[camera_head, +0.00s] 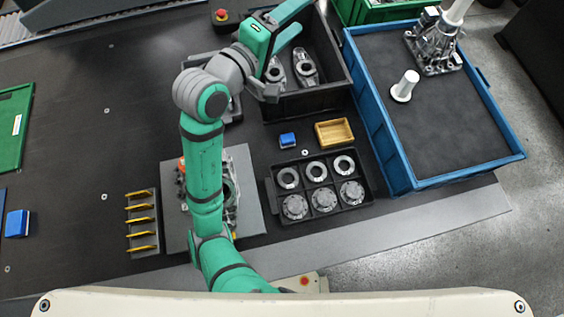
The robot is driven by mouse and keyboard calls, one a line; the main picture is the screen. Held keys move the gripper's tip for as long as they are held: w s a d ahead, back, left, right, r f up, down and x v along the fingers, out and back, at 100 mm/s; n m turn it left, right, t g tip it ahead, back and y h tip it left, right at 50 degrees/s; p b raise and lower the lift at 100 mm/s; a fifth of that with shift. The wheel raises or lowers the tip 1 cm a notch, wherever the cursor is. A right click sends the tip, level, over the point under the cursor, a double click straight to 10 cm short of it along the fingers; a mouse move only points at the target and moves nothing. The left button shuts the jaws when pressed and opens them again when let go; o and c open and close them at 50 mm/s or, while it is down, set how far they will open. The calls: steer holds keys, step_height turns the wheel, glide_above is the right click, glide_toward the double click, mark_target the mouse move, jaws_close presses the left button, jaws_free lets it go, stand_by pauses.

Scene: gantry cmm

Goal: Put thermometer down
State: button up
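I cannot make out a thermometer in this view. My arm reaches up from the bottom and bends right at the wrist. My gripper (290,28) is at the top, over the far end of the dark grey bin (342,77). Its fingertips are small and seen at a steep angle, so I cannot tell whether they are open or shut, or whether they hold anything. My arm hides part of a metal casting (230,190) on a grey plate (247,165).
A black tray (273,198) holds several metal rings and round parts. Beside it are a small blue block (288,140) and a yellow box (335,132). A blue bin (405,180) at right holds a white flanged post (405,85) and a casting (433,45). The left table is mostly clear.

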steer(key=s+f+n+t+y, duration=0.2)
steer(key=s+f+y, duration=0.45)
steer(key=f, duration=0.55)
steer(key=s+f+n+t+y, duration=0.2)
steer(key=s+f+y, duration=0.4)
steer(key=f, duration=0.6)
steer(key=s+f+m, duration=0.2)
steer(key=s+m, duration=0.2)
steer(key=s, duration=0.4)
steer(key=s+a+f+m+g+h, duration=0.1)
steer(key=s+f+m, duration=0.1)
steer(key=s, duration=0.6)
steer(key=s+a+f+m+g, duration=0.1)
steer(key=s+f+m, duration=0.1)
steer(key=s+m, duration=0.3)
steer(key=s, duration=0.3)
steer(key=shift+s+a+m, duration=0.25)
steer(key=shift+s+m, duration=0.05)
steer(key=shift+s, duration=0.1)
